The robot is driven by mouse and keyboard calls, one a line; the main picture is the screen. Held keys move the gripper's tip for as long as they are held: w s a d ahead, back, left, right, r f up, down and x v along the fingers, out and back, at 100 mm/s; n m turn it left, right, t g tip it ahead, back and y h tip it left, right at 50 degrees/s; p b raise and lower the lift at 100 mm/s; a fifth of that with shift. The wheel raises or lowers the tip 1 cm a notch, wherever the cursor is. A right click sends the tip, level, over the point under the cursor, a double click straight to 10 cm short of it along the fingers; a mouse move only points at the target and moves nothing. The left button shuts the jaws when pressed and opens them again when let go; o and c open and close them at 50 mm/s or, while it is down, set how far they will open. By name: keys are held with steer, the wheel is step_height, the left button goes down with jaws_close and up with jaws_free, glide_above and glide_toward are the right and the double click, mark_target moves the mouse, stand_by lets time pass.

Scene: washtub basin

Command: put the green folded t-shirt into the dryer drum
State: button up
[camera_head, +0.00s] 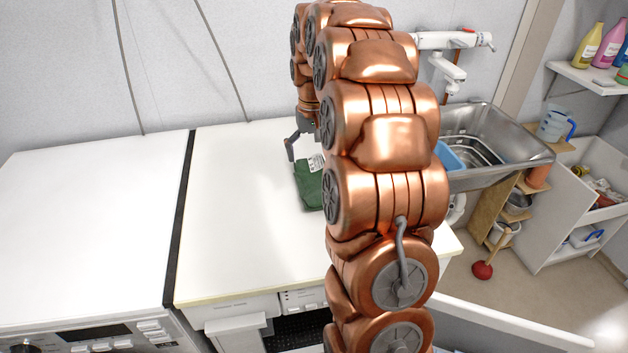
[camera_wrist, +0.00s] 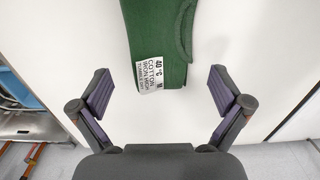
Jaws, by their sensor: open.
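The green folded t-shirt (camera_head: 309,186) lies on the white machine top (camera_head: 240,230), partly hidden behind my arm in the head view. In the wrist view the t-shirt (camera_wrist: 160,35) shows at the top centre, with a white care label (camera_wrist: 152,72) on its near edge. My gripper (camera_wrist: 161,88) is open and empty, its two fingers spread wider than the shirt's visible part. The shirt lies ahead of the fingertips, not between them. In the head view one finger (camera_head: 290,148) shows just above the shirt. The dryer drum is not visible.
A steel sink (camera_head: 520,150) with a blue basin (camera_head: 449,157) stands right of the worktop. A second white machine (camera_head: 80,220) stands left, across a dark gap. Shelves with bottles (camera_head: 588,45) are at the far right. A red plunger (camera_head: 483,269) stands on the floor.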

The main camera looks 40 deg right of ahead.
mark_target(313, 170)
steer(key=shift+s+a+f+p, duration=0.1)
steer(key=shift+f+p, duration=0.35)
steer(key=shift+f, duration=1.25)
steer(key=shift+a+f+p, duration=0.1)
steer(key=shift+f+p, duration=0.3)
steer(key=shift+f, duration=1.25)
steer(key=shift+c, duration=0.4)
steer(key=c, duration=1.1)
steer(key=shift+o, duration=0.2)
steer(key=shift+r, duration=0.1)
